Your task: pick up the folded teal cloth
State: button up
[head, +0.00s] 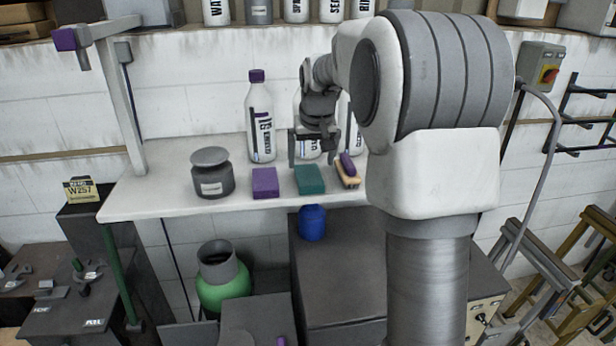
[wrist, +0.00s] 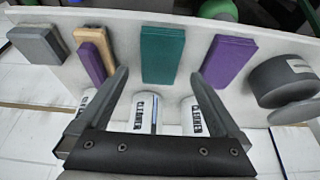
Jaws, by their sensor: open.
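The folded teal cloth (head: 309,180) lies flat on the white shelf (head: 150,200), between a folded purple cloth (head: 265,183) and a brush (head: 347,172). In the wrist view the teal cloth (wrist: 162,54) is at the top middle, ahead of the fingers and in line with the gap between them. My gripper (head: 313,164) is open and empty, above and behind the cloth in the head view, and apart from it. In the wrist view its two fingers (wrist: 160,85) spread to either side of the gap. The cloth is fully visible in the wrist view.
Cleaner bottles (head: 261,115) stand at the back of the shelf, close to my gripper. A grey lidded jar (head: 212,174) stands left of the purple cloth. A grey block (wrist: 38,44) lies beyond the brush in the wrist view. Small gaps of bare shelf separate the items.

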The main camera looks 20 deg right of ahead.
aim_at(309, 174)
jog(key=shift+w+p+x, duration=0.15)
jog(key=shift+p+x, duration=0.25)
jog(key=shift+x, duration=1.25)
jog(key=shift+w+p+x, duration=0.15)
jog(key=shift+p+x, duration=0.2)
jog(key=shift+x, duration=1.3)
jog(key=shift+d+r, duration=0.1)
jog(key=shift+r, duration=0.1)
jog(key=c, duration=1.2)
jog(key=shift+r, duration=0.1)
notch_tip(309, 174, up, 4)
jog(key=shift+s+r+b, duration=0.1)
jog(key=shift+b, duration=0.4)
jog(key=s+a+r+b, duration=0.1)
jog(key=s+r+b, duration=0.1)
jog(key=s+r, duration=0.4)
jog(key=s, duration=0.5)
jog(key=shift+s+a+r, duration=0.25)
jog(key=shift+a+r, duration=0.05)
